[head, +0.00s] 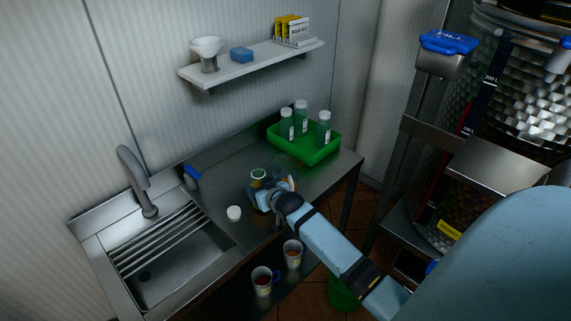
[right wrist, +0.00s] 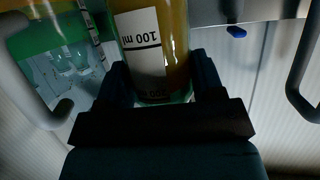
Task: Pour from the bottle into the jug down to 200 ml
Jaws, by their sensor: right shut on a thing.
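My right gripper (head: 268,192) is shut on an open bottle (head: 258,174) above the steel counter. In the right wrist view the bottle (right wrist: 160,50) stands between the fingers (right wrist: 150,95). The liquid level against the marks is not clear. Two mug-like vessels with blue handles stand below the counter: one with red contents (head: 262,281), one with orange (head: 292,252). I cannot tell whether either is the jug. My left gripper is not in view.
A white cap (head: 234,213) lies on the counter (head: 222,160). A green tray (head: 318,158) with several capped bottles stands at the back right. A sink with a tap (head: 132,170) is left. A shelf (head: 250,65) hangs above. Steel drums stand at right.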

